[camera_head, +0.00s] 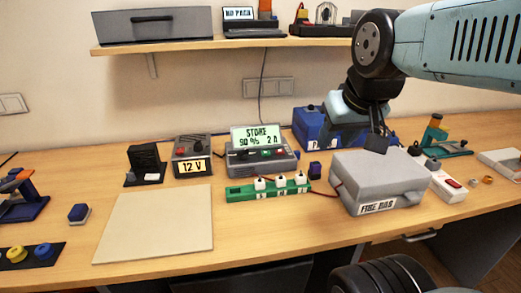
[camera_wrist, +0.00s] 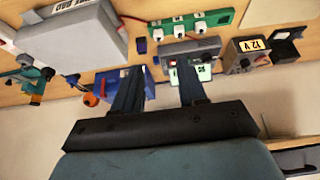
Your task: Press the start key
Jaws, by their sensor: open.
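The grey charger (camera_head: 262,168) stands mid-table with a lit green screen (camera_head: 256,136) reading "STORE 90 % 2 A". A row of small keys (camera_head: 266,153), one of them red, sits below the screen; their labels are too small to read. The charger also shows upside down in the wrist view (camera_wrist: 192,47), partly behind a finger. My gripper (camera_head: 377,138) is open and empty, right of the charger and above the back of the grey box. In the wrist view its two fingers (camera_wrist: 158,88) stand apart, pointing toward the bench.
The grey box labelled "FIRE BAG" (camera_head: 380,180) and a blue case (camera_head: 311,129) stand right of the charger. A green board with white plugs (camera_head: 250,194) lies in front of it. A 12 V supply (camera_head: 193,151) stands left. A shelf (camera_head: 200,46) hangs above.

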